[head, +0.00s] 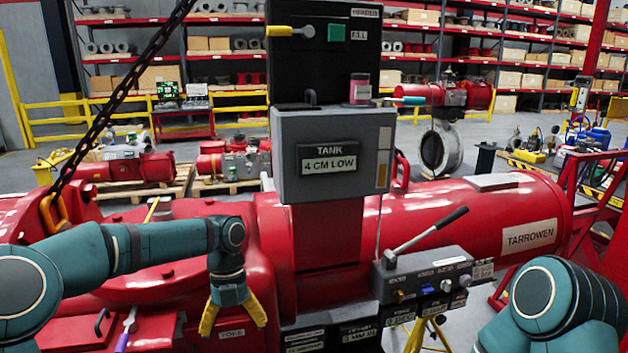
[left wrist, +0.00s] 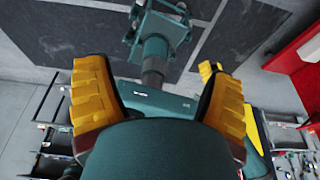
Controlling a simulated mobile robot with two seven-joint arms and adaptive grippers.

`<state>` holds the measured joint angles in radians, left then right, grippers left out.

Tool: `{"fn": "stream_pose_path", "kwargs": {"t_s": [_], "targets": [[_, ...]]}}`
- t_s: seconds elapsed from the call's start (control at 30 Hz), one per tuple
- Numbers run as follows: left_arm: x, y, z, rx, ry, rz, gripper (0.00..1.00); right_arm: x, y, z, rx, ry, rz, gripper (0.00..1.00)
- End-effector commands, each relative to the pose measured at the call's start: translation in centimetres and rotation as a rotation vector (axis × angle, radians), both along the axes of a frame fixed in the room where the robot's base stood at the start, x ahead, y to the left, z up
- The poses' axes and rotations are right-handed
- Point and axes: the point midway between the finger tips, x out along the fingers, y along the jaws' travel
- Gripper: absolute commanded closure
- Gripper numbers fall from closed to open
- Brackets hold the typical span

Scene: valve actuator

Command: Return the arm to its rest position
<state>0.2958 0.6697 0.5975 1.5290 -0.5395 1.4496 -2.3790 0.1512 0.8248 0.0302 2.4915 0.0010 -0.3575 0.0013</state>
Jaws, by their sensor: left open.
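My left arm (head: 150,245) comes in from the left, bent, with its wrist hanging down. My left gripper (head: 234,326) points downward with its two yellow fingers spread, in front of the red valve actuator (head: 440,225). It looks empty. The left wrist view shows the two yellow fingers (left wrist: 158,95) wide apart with nothing held between them. My right arm (head: 550,305) shows only as a teal joint at the lower right; its gripper cannot be made out in the head view.
A grey box labelled "TANK 4 CM LOW" (head: 335,155) stands mid-view. A control block (head: 435,275) with a lever (head: 430,228) sits to its right. A chain (head: 120,100) hangs at the left. A purple-handled tool (head: 124,330) lies left of my gripper.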

Motion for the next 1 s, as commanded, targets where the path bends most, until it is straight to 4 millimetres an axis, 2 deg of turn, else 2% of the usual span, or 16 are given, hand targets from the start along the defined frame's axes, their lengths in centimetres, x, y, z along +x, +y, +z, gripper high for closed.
{"fn": "stream_pose_path", "kwargs": {"t_s": [0.03,0.2,0.33,0.5,0.67,0.8,1.0], "targets": [[-0.6,-1.2,-2.9,-0.002,0.006,0.098,0.17,-0.1,0.0,-0.9,-0.001,0.002,0.001,0.53],[-2.6,-5.1,-11.1,-0.012,0.041,0.533,0.17,-0.2,0.1,-2.5,-0.002,0.005,0.001,0.53],[-4.8,-7.5,-16.8,-0.008,0.108,0.894,0.17,-0.3,0.1,-3.8,-0.003,0.006,0.002,0.53],[-8.1,-9.4,-23.3,0.028,0.224,1.394,0.17,-0.4,0.2,-5.5,-0.005,0.009,0.002,0.53],[-11.6,-9.7,-28.6,0.086,0.347,1.883,0.17,-0.5,0.2,-7.0,-0.006,0.012,0.003,0.53],[-14.6,-8.8,-32.3,0.143,0.445,2.309,0.17,-0.5,0.3,-8.4,-0.008,0.013,0.003,0.53],[-17.7,-6.8,-35.2,0.18,0.531,2.76,0.17,-0.6,0.3,-9.5,-0.01,0.014,0.003,0.53]]}}
